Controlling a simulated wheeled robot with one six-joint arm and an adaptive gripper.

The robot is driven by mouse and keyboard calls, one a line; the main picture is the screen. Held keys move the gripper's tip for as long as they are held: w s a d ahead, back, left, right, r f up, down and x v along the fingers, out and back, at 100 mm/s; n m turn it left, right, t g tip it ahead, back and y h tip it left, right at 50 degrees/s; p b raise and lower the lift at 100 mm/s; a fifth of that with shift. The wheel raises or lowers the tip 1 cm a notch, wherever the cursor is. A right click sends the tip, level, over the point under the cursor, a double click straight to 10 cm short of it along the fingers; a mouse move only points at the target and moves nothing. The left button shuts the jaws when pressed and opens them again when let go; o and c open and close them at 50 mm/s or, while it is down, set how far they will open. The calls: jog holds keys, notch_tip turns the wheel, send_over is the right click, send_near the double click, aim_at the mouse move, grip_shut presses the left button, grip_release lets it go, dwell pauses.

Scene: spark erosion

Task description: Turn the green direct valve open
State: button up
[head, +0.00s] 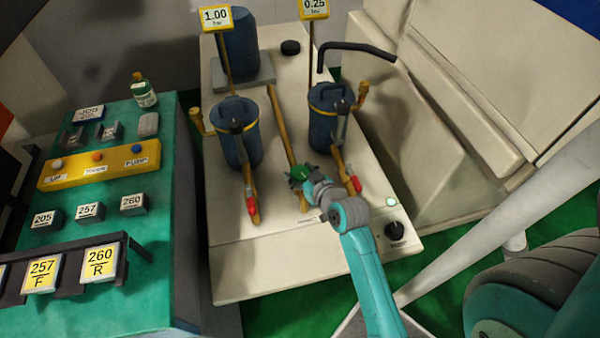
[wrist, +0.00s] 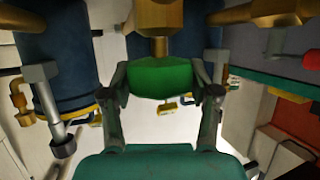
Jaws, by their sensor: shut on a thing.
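The green direct valve (head: 300,172) sits on a brass pipe between two blue canisters in the head view. In the wrist view the green valve handle (wrist: 160,78) lies between my two fingers, below a brass fitting (wrist: 158,20). My gripper (head: 308,182) is shut on the green handle in the head view, and it also shows in the wrist view (wrist: 162,92). The far side of the handle is hidden.
A blue canister (head: 236,150) stands on the left and another (head: 322,125) on the right. A green bench (head: 160,240) with a yellow button panel (head: 60,178) is at left.

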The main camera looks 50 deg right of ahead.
jog(key=shift+f+n+y, duration=0.15)
jog(key=shift+n+y, duration=0.35)
jog(key=shift+y, duration=0.1)
jog(key=o, duration=1.2)
jog(key=v, duration=1.2)
